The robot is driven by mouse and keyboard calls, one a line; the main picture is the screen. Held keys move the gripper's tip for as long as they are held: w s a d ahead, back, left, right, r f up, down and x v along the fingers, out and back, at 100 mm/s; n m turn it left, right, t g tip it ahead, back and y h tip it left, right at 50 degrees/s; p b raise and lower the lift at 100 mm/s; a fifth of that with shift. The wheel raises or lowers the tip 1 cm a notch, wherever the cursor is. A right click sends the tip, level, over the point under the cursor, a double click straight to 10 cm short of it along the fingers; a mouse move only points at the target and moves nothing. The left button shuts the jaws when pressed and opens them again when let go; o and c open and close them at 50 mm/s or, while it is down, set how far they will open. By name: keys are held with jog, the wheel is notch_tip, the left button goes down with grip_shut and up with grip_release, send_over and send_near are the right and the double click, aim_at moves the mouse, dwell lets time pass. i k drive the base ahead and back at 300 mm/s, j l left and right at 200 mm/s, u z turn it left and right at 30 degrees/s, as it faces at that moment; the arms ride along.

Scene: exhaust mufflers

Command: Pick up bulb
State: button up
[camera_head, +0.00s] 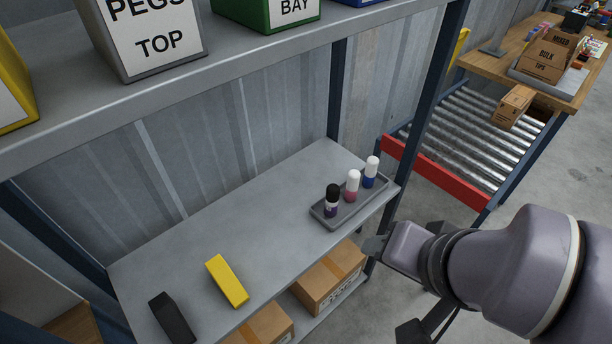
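I cannot make out a clear bulb. The closest small items are three capped, bottle-like pieces standing upright in a grey tray (325,219) at the right end of the shelf: one black and purple (332,199), one white and pink (352,186), one white and blue (370,172). My gripper (392,290) is only partly visible at the lower right, just beyond the shelf's front right corner. It is apart from the tray, and its fingers are not clear enough to show whether they are open or shut.
A yellow block (227,280) and a black block (172,318) lie on the grey shelf (220,225). Cardboard boxes (329,277) sit below. An upper shelf (240,62) with labelled bins overhangs. A blue post (430,100) stands at the right; a roller conveyor (470,135) lies beyond.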

aim_at(372, 163)
jog(key=i+l+z, duration=0.1)
jog(key=i, duration=0.35)
jog(key=i+l+z, duration=0.1)
jog(key=i+l, duration=0.15)
jog(key=i, duration=0.2)
